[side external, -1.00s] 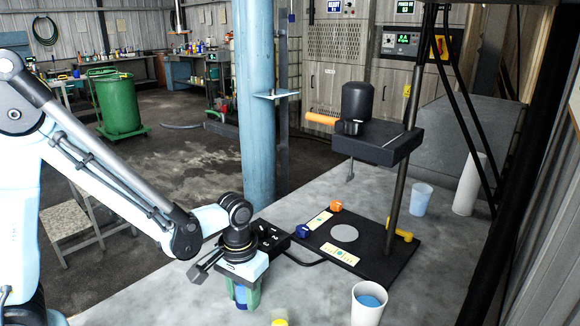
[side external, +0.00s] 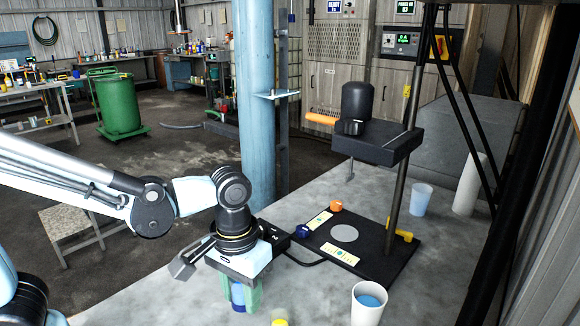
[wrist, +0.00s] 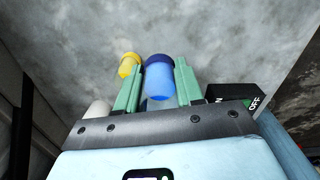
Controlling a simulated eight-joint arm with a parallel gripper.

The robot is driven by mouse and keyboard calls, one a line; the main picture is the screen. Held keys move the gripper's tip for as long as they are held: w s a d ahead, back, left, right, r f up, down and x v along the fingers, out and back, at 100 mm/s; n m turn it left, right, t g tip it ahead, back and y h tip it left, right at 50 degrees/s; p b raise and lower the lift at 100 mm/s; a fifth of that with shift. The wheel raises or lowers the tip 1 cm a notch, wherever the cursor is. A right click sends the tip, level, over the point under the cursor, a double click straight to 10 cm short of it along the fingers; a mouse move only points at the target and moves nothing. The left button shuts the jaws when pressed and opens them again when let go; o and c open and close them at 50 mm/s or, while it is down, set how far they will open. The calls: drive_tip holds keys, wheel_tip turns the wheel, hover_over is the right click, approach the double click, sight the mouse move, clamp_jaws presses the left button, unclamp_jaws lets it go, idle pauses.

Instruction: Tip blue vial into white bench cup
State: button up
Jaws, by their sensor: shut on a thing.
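The blue vial (wrist: 158,80), with a darker blue top, stands between the green fingers of my gripper (wrist: 156,92) in the wrist view. In the side external view my gripper (side external: 242,294) points down at the bench near the front edge, shut on the blue vial (side external: 238,294), which is mostly hidden by the fingers. I cannot tell whether the vial's bottom touches the bench. The white bench cup (side external: 367,312) stands upright to the right of my gripper, apart from it, with a blue surface inside.
A yellow vial (side external: 279,321) stands between my gripper and the cup, cut off below; it also shows in the wrist view (wrist: 128,65). The disperser's black base (side external: 380,262) and stand lie behind. A pale translucent cup (side external: 421,200) and white cylinder (side external: 469,185) stand farther back.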

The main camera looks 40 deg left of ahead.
sight(243, 302)
drive_tip(key=s+d+r, duration=0.2)
drive_tip(key=d, duration=0.1)
drive_tip(key=shift+s+d+r, duration=0.2)
drive_tip(key=shift+s+r, duration=0.05)
drive_tip(key=shift+r, duration=0.05)
drive_tip(key=w+d+f+h, duration=0.2)
drive_tip(key=w+d, duration=1.8)
drive_tip(key=shift+s+a+r+t+h, duration=0.1)
drive_tip(key=shift+a+r+t+h, duration=0.55)
drive_tip(key=shift+h, duration=2.45)
drive_tip(key=shift+s+a+r+t+h, duration=0.15)
drive_tip(key=shift+a+r+t+h, duration=0.5)
drive_tip(key=shift+h, duration=2.45)
drive_tip(key=shift+s+a+r+t+h, duration=0.1)
drive_tip(key=shift+a+r+t+h, duration=0.55)
drive_tip(key=shift+h, duration=2.45)
drive_tip(key=shift+a+f+t, duration=0.2)
drive_tip(key=shift+f+t, duration=0.05)
drive_tip(key=shift+d, duration=0.1)
drive_tip(key=shift+x, duration=2.5)
